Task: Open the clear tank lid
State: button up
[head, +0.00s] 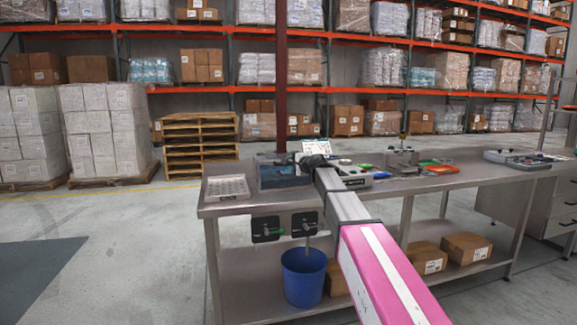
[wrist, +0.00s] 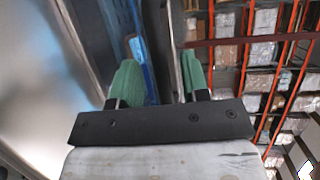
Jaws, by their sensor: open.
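The clear tank (head: 280,178) stands on the metal bench, toward its left end, with blue showing inside through its walls. Its lid looks down over the top, but its edge is hard to make out. My gripper (head: 310,161) is at the tank's right side, small and dark in the head view, and partly hides that side. In the wrist view my gripper (wrist: 158,78) is open, its two green fingers apart. A blue strip (wrist: 139,60) of what looks like the tank shows between them, beside a thin upright edge. Contact cannot be told.
A pale tray with wells (head: 228,188) sits left of the tank on the bench (head: 440,183). Other devices stand to the right. Black switch plates are on the bench front, above a blue bin (head: 303,278). Floor at left is clear.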

jog(key=shift+x, duration=1.1)
grip_shut()
jog(key=shift+r, duration=0.1)
